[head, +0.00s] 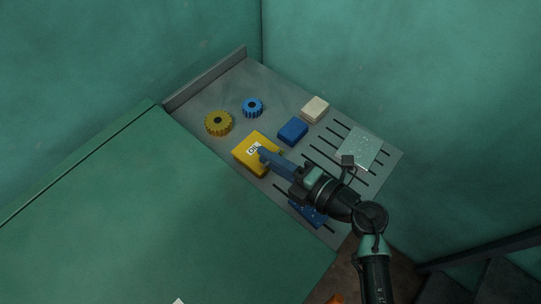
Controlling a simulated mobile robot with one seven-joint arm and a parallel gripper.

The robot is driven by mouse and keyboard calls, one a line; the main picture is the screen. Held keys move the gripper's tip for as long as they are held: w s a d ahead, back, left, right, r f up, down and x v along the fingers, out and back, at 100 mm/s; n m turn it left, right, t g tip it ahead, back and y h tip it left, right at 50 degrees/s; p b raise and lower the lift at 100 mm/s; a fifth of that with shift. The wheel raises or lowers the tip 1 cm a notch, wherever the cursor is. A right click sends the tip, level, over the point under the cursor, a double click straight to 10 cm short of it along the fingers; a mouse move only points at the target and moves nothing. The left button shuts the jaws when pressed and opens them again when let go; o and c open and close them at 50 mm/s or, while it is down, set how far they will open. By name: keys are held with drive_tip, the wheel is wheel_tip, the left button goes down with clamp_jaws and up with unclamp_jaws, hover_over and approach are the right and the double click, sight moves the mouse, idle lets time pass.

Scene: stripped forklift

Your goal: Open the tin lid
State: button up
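A yellow box-shaped tin (247,161) with a white label and dark lettering sits on the grey slotted shelf (188,112). Its lid looks closed, though the seam is too small to make out. My gripper (262,153) reaches in from the lower right. Its blue fingers overlap the tin's upper right side in the picture. I cannot tell whether they touch the tin, or whether they are open or shut. The arm and fingers hide part of the tin's right side.
A yellow gear (218,123) and a blue gear (252,107) lie behind the tin. A blue block (292,132), a cream block (314,109) and a pale speckled plate (359,149) lie to the right. A blue piece (307,213) lies partly under my arm. A large green panel (170,210) borders the shelf at left.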

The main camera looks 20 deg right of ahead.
clamp_jaws()
idle(1.4)
